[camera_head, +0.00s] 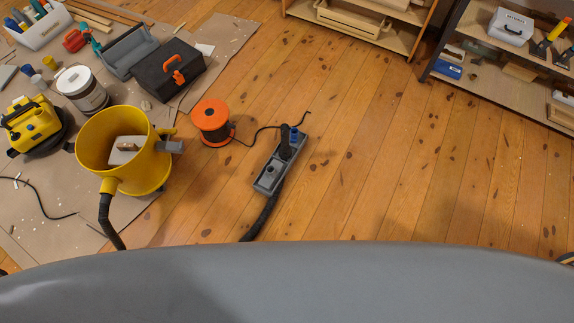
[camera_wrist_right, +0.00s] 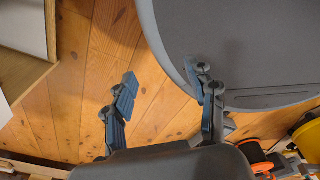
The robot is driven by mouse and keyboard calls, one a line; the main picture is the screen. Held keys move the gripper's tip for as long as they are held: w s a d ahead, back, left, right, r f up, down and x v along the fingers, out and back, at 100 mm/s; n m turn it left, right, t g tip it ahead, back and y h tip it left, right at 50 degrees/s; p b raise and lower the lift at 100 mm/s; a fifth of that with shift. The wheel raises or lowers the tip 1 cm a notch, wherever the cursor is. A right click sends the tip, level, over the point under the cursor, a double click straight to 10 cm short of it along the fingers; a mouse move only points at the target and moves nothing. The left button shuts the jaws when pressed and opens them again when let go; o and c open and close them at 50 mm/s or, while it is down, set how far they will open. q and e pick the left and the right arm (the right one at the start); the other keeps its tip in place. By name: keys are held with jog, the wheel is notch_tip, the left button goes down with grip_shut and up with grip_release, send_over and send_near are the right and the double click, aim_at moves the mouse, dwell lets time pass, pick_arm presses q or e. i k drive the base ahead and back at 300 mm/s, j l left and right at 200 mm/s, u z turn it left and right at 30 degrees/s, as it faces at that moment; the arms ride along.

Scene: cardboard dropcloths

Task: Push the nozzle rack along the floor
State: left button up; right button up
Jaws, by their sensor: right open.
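The nozzle rack, a long grey tray (camera_head: 275,179), lies on the wood floor near the middle of the head view. An upright black nozzle (camera_head: 285,143) and a blue piece (camera_head: 294,134) stand at its far end. A black hose (camera_head: 262,217) runs from its near end toward my grey body. My right gripper (camera_wrist_right: 165,84) shows in the right wrist view with its fingers spread apart and nothing between them, above bare floor. I cannot make out the rack in that view. My left gripper is not in view.
An orange cable reel (camera_head: 211,120) stands just left of the rack, its black cord reaching the rack. A yellow vacuum drum (camera_head: 112,142) and toolbox (camera_head: 169,74) are farther left. Shelves (camera_head: 352,28) line the back. Floor right of the rack is clear.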

aim_at(296, 148)
jog(key=i+l+u, duration=0.15)
jog(key=i+l, duration=0.6)
